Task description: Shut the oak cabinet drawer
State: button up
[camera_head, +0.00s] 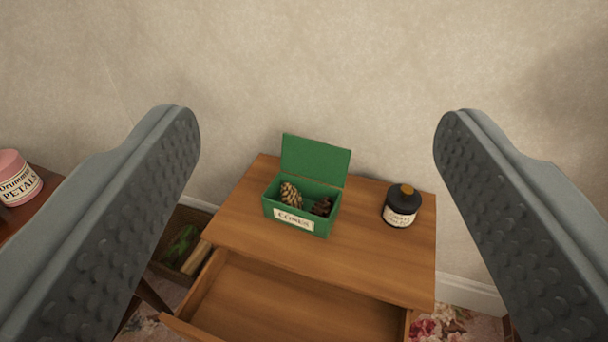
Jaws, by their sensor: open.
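The oak cabinet (350,256) stands against the wall in the middle of the view. Its drawer (295,306) is pulled out toward me at the bottom of the picture, and its inside looks empty. The drawer's front panel is mostly cut off by the lower edge; only its left end shows. My gripper (318,125) is wide open with nothing between its fingers. The two grey fingers frame the cabinet left and right, apart from it.
On the cabinet top stand an open green box (317,218) holding pine cones and a dark jar (402,208). A pink-lidded jar (18,180) sits on a wooden surface at far left. A crate (168,262) with green contents is on the floor left of the cabinet.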

aim_at(237, 298)
jog(key=k+j, duration=0.15)
jog(key=k, duration=0.3)
jog(key=k+j, duration=0.15)
jog(key=k, duration=0.3)
jog(key=k+j+z, duration=0.1)
jog(key=k, duration=0.3)
